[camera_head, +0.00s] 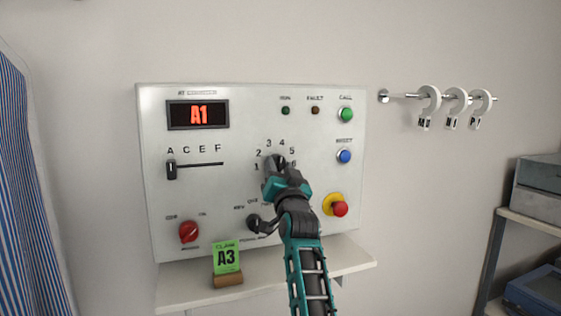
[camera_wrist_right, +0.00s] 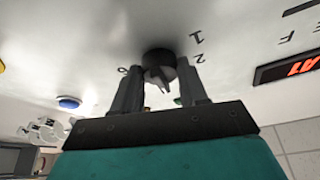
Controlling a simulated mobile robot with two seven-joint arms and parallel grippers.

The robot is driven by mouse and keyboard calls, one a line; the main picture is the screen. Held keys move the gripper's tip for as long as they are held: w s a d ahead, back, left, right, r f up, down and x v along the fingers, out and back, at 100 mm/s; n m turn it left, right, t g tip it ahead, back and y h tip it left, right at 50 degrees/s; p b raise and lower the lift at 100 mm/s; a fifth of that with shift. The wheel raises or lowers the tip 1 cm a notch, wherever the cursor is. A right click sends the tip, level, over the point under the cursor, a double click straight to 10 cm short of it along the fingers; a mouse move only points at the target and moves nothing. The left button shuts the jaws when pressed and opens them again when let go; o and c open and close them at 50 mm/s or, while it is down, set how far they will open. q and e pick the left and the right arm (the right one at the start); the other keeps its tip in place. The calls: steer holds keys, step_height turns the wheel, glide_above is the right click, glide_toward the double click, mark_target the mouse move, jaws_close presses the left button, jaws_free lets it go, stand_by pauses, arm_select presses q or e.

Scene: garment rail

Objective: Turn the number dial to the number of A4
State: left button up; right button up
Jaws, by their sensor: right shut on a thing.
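The number dial (camera_head: 278,160) is a black knob on the white panel, ringed by numbers of which 1 to 5 are readable. My right gripper (camera_head: 273,170) is at the dial and largely covers it. In the right wrist view the dial (camera_wrist_right: 158,64) sits between the two fingers (camera_wrist_right: 160,90), which are shut on it. Where its pointer stands is unclear. The red display (camera_head: 198,115) reads A1. The letter slider (camera_head: 171,170) stands at A. My left gripper is not in view.
A black knob (camera_head: 254,223), a red knob (camera_head: 188,232) and a red emergency button (camera_head: 340,208) are near my arm. Tags hang from a rail (camera_head: 405,96) at right.

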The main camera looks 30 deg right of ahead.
steer(key=shift+r+m+g+h+p, duration=0.1)
steer(key=shift+m+g+h+p, duration=0.3)
steer(key=shift+m, duration=0.4)
steer(key=shift+m+p, duration=0.35)
steer(key=shift+m, duration=0.25)
steer(key=o, duration=1.1)
steer(key=shift+c, duration=0.2)
